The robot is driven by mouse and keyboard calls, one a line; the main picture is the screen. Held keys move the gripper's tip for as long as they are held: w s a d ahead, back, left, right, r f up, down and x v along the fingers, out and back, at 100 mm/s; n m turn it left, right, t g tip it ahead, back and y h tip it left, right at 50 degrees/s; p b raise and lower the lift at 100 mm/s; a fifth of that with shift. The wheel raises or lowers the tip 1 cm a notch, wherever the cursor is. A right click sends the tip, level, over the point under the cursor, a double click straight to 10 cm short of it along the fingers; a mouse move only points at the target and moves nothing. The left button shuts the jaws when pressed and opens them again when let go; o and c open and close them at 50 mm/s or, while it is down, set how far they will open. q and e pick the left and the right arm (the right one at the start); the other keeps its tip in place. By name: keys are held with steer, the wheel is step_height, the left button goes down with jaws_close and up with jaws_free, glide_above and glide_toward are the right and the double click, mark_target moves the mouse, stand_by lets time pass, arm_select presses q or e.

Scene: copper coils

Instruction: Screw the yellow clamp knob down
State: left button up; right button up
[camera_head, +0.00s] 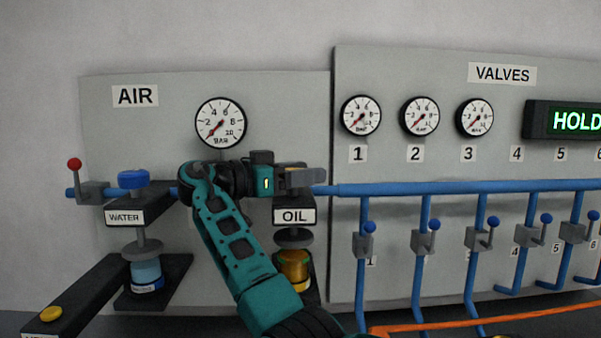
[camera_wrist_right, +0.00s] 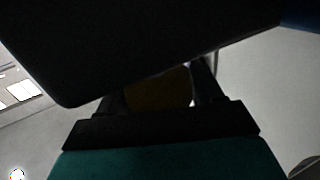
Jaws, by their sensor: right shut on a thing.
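My right gripper (camera_head: 308,178) is at the top of the bracket labelled OIL (camera_head: 294,216), level with the blue pipe. In the right wrist view, a dark yellow, rounded thing (camera_wrist_right: 160,88) shows between its fingers; it looks like the yellow clamp knob, and the gripper is shut on it. My left gripper is not in view.
A WATER bracket with a blue knob (camera_head: 133,179) stands to the left, beside a red-tipped lever (camera_head: 75,166). Blue pipes and valve levers (camera_head: 425,237) fill the right panel. An orange bar (camera_head: 470,322) crosses the lower right. A yellow button (camera_head: 50,314) sits at the lower left.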

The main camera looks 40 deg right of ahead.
steer(key=shift+s+f+m+g, duration=0.15)
steer(key=shift+m+g, duration=0.35)
steer(key=shift+g, duration=0.3)
steer(key=o, duration=1)
steer(key=shift+c, duration=0.2)
steer(key=shift+r, duration=0.45)
step_height(320, 180, up, 19)
steer(key=p, duration=0.3)
steer(key=shift+r, duration=0.15)
